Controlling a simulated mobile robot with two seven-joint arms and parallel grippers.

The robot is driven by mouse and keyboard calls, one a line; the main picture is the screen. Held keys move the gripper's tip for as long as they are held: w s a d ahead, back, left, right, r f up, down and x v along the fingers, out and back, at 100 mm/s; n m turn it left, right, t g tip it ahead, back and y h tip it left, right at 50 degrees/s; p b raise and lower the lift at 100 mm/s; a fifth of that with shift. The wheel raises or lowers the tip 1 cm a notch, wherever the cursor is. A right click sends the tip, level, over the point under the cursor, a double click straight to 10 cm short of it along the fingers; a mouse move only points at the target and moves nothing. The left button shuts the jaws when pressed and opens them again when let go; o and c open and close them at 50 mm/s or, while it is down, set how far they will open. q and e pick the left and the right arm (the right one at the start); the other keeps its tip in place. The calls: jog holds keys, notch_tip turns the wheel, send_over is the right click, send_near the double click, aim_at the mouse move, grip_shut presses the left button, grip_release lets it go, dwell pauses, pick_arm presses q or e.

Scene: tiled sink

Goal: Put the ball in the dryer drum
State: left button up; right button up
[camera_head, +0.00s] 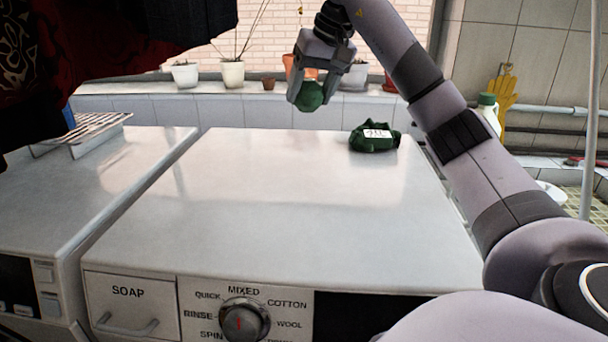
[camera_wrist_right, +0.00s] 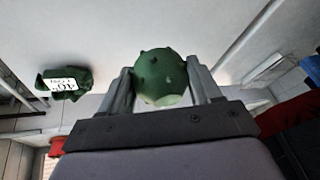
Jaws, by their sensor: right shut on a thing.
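The green ball (camera_head: 310,96) is held between the fingers of my right gripper (camera_head: 308,92), above the far part of the washing machine top. In the right wrist view the ball (camera_wrist_right: 160,78) is round with small knobs, and a finger presses each side of it. My right gripper (camera_wrist_right: 162,88) is shut on it. The dryer drum is not visible in either view. My left gripper is not in view.
A dark green bundle with a white label (camera_head: 375,137) lies on the washing machine top (camera_head: 270,210). Flower pots (camera_head: 232,75) stand on the tiled ledge behind. A wire rack (camera_head: 85,130) sits on the left appliance (camera_head: 110,190). Dark red cloth hangs at upper left.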

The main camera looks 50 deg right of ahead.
notch_tip(320, 180, down, 13)
jog(key=b, duration=0.3)
jog(key=shift+f, duration=0.1)
notch_tip(320, 180, down, 4)
jog(key=shift+f+b, duration=0.1)
jog(key=shift+b, duration=0.25)
jog(key=shift+f, duration=0.15)
jog(key=shift+f, duration=0.1)
jog(key=o, duration=1.2)
jog(key=shift+f, duration=0.1)
